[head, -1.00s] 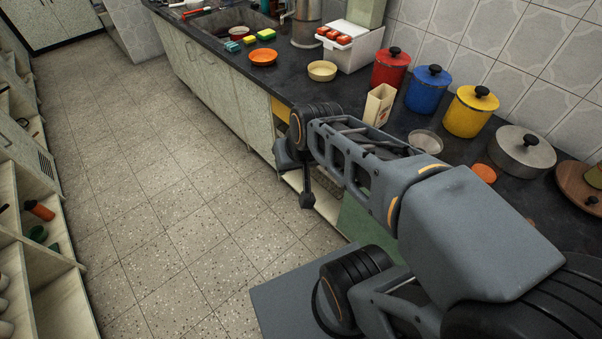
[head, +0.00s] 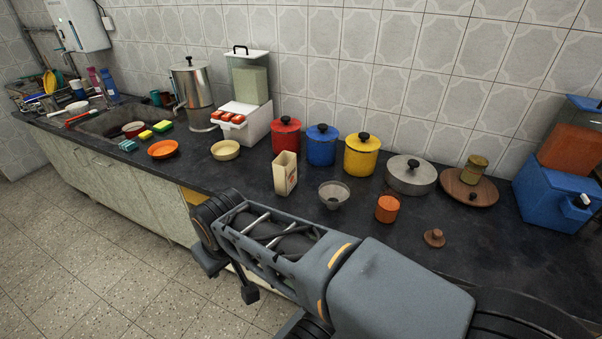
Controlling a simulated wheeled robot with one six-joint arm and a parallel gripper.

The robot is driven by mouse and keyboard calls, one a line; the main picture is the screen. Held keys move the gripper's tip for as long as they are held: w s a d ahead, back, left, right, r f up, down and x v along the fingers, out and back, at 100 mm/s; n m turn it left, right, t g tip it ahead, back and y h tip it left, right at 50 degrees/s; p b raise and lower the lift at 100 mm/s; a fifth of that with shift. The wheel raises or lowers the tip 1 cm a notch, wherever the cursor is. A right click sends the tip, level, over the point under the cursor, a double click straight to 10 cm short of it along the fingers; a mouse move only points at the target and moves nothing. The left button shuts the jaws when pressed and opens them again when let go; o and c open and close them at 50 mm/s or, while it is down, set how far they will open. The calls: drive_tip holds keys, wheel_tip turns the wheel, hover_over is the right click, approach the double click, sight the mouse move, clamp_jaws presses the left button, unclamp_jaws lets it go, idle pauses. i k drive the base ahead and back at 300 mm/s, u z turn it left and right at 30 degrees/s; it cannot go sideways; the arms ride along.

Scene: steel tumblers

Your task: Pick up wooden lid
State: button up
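A small brown wooden lid (head: 434,237) with a round knob lies on the dark counter, right of the orange cup (head: 387,209). A larger round wooden piece (head: 485,196), also with a dark knob, lies further back with a small greenish-yellow jar (head: 474,169) on it. My gripper (head: 230,278) is at the lower left of the arm, beyond the counter's front edge and far left of both wooden pieces. Its two dark fingers look apart, with nothing visible between them.
Red (head: 286,137), blue (head: 321,148) and yellow (head: 361,158) canisters and a steel pot (head: 410,177) line the wall. A carton (head: 285,174) and a glass bowl (head: 334,194) stand before them. A blue dispenser (head: 552,195) is at right. Counter around the small lid is clear.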

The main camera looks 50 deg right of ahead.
sight(434, 238)
drive_tip(key=z, duration=2)
drive_tip(key=k, duration=0.2)
drive_tip(key=z, duration=0.9)
drive_tip(key=i, duration=0.35)
drive_tip(key=z, duration=0.1)
drive_tip(key=k, duration=0.35)
drive_tip(key=u, duration=0.4)
drive_tip(key=i, duration=0.45)
drive_tip(key=z, duration=0.05)
